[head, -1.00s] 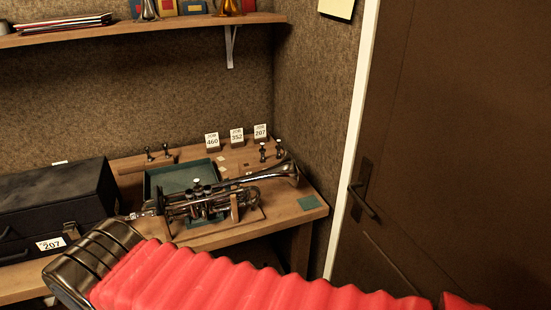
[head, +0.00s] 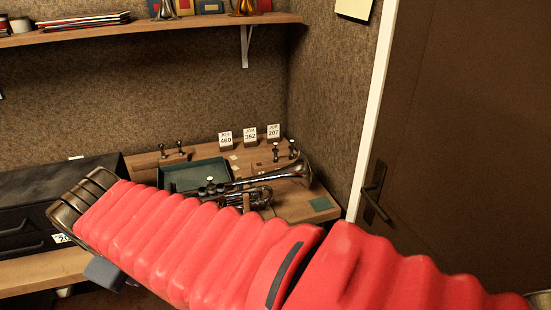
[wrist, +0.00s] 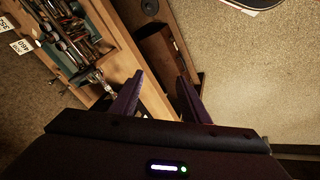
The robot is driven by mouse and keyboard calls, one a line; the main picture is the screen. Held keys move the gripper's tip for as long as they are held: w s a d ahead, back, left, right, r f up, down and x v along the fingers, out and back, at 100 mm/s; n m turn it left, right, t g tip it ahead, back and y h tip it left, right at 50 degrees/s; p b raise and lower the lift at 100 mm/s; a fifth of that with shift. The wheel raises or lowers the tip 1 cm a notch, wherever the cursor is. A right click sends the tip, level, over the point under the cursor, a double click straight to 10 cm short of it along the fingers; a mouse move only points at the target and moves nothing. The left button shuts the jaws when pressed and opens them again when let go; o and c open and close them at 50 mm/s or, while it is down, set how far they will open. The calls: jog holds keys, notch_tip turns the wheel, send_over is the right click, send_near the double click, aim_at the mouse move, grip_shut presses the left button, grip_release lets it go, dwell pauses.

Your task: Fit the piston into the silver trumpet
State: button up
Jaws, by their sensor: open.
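The silver trumpet (head: 292,170) lies on the bench with its bell to the right. My arm hides its near side in the head view; part of it seems to show at the upper left of the wrist view (wrist: 66,42). Small dark piston-like pieces stand in pairs: one pair (head: 180,147) at the back left, another (head: 291,149) by the 207 card. I cannot tell which is the piston for this trumpet. My gripper (wrist: 160,82) is open and empty, its two dark fingers apart over the bench's front edge and the floor.
A green tray (head: 170,184) sits behind the trumpet. Job cards 460 (head: 225,139), 352 (head: 250,136) and 207 (head: 273,131) stand at the back. A black case (head: 60,183) fills the bench's left. A shelf (head: 190,24) hangs above; a door (head: 450,140) is at right.

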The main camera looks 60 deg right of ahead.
jog(key=w+d+n+g+h, duration=0.2)
jog(key=w+d+h, duration=0.15)
jog(key=d, duration=0.75)
jog(key=n+g+h, duration=0.6)
jog(key=n+h, duration=0.1)
jog(key=n, duration=0.3)
send_near(274, 152)
jog(key=w+a+r, duration=0.1)
jog(key=a, duration=0.1)
jog(key=shift+d+r+y, duration=0.1)
jog(key=shift+r+y, duration=0.1)
jog(key=shift+y, duration=0.05)
jog(key=shift+d+g, duration=0.1)
jog(key=shift+g, duration=0.2)
jog(key=x, duration=0.7)
jog(key=shift+s+d+f, duration=0.1)
jog(key=shift+d+f, duration=0.15)
jog(key=shift+d, duration=0.05)
jog(key=shift+d+f, duration=0.1)
jog(key=shift+d, duration=0.2)
